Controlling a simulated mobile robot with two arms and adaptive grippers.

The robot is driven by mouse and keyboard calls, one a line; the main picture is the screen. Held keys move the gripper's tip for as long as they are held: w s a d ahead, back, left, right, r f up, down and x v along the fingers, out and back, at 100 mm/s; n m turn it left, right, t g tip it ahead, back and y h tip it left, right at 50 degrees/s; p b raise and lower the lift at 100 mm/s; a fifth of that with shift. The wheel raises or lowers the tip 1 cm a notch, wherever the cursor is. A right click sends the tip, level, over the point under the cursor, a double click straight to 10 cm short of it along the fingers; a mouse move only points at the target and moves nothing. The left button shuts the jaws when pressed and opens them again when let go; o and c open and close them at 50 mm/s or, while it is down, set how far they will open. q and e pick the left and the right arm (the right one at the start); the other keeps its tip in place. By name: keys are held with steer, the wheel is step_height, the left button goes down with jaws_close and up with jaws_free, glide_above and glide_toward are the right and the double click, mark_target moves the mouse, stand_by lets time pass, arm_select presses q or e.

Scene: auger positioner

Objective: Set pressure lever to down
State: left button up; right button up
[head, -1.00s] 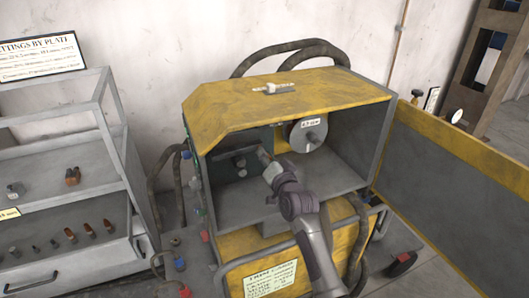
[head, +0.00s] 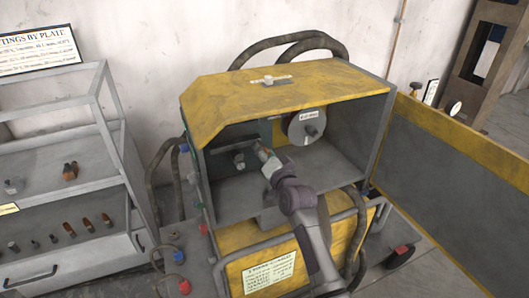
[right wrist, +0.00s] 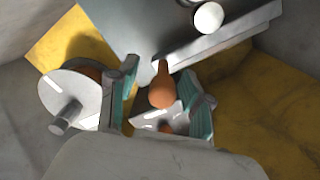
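The yellow and grey machine cabinet (head: 285,92) stands open at the front. My right arm reaches into it, and my right gripper (head: 266,160) is near the feed plate on the inner left wall. In the right wrist view an orange-brown lever with a rounded end (right wrist: 162,90) lies between the teal-padded fingers of my right gripper (right wrist: 165,105). Gaps show on both sides of the lever, so the gripper looks open around it. In the head view the lever is hard to make out by the gripper. My left gripper is out of view.
A white-faced spool (head: 306,127) is mounted inside the cabinet, right of my gripper; it is at left in the wrist view (right wrist: 72,100). The open door panel (head: 450,170) stands at right. A grey shelf rack (head: 100,165) with small fittings stands at left.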

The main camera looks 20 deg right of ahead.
steer(key=shift+s, duration=0.1)
steer(key=s, duration=1.1)
steer(key=shift+s+r, duration=0.2)
steer(key=shift+s, duration=0.2)
steer(key=s+a+f+n+g, duration=0.1)
steer(key=s+f+n+g, duration=0.15)
steer(key=f, duration=0.95)
steer(key=s+a+f+n+g, duration=0.1)
steer(key=a+f+g, duration=0.15)
steer(key=f, duration=1.05)
steer(key=s+f+n+g, duration=0.1)
steer(key=s+f+g, duration=0.1)
steer(key=s+f, duration=0.45)
steer(key=s+f+n+g, duration=0.1)
steer(key=s+f+g, duration=0.15)
steer(key=f, duration=0.65)
steer(key=s+f+n+g, duration=0.2)
steer(key=s+f, duration=0.4)
steer(key=s, duration=0.6)
steer(key=s+d+f+n+g, duration=0.1)
steer(key=s+f+n+g, duration=0.1)
steer(key=s+f, duration=0.5)
steer(key=s+d+f+n+g, duration=0.1)
steer(key=s+f, duration=0.6)
steer(key=s, duration=1.1)
steer(key=shift+n+g+b, duration=0.35)
steer(key=shift+n+g, duration=0.2)
steer(key=shift+g, duration=0.5)
